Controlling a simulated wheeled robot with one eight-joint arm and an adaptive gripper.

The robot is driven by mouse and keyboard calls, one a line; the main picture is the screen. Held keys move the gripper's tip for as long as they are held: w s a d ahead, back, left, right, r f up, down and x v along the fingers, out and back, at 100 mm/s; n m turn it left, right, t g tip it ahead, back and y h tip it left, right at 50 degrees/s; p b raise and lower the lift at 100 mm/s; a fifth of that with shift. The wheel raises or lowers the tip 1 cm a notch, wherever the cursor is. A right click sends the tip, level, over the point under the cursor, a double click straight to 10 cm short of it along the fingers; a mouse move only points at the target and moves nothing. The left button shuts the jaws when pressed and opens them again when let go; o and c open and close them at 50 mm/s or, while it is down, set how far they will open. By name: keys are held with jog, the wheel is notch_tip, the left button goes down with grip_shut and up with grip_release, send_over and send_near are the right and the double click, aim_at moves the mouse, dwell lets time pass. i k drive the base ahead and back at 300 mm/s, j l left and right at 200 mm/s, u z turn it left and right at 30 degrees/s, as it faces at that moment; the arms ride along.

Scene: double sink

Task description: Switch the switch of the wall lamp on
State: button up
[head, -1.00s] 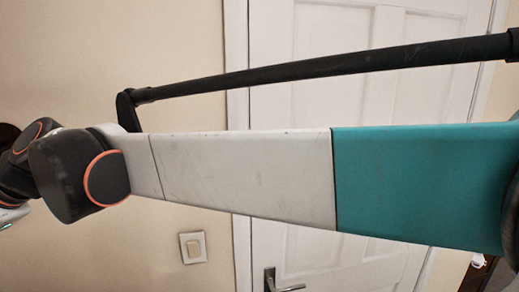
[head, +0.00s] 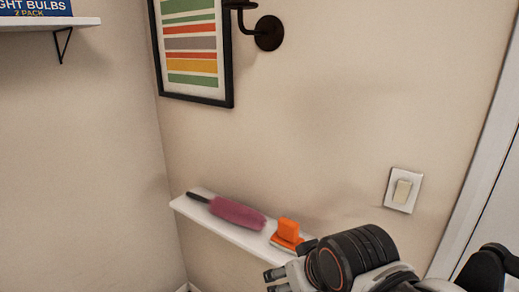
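A pale rocker switch (head: 402,191) in a light square plate is on the beige wall at the right, left of the door frame. The dark wall lamp (head: 268,33) is at the top middle, with its round base and curved arm in view; its upper part is cut off. My gripper (head: 276,280) is at the bottom edge, below and left of the switch and apart from it. Only part of it shows, so I cannot tell whether it is open or shut.
A narrow white shelf (head: 224,226) holds a pink duster (head: 236,213) and an orange brush-like item (head: 287,234), close to my gripper. A striped framed picture (head: 193,50) hangs above. A higher shelf (head: 45,24) holds a light bulb box (head: 35,7). Wall around the switch is clear.

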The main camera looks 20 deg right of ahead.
aim_at(403, 189)
jog(key=z, duration=1.25)
jog(key=k+u, duration=0.1)
jog(key=k, duration=0.55)
jog(key=l+u, duration=0.2)
jog(key=l, duration=0.3)
jog(key=j+z, duration=0.2)
jog(key=j, duration=0.25)
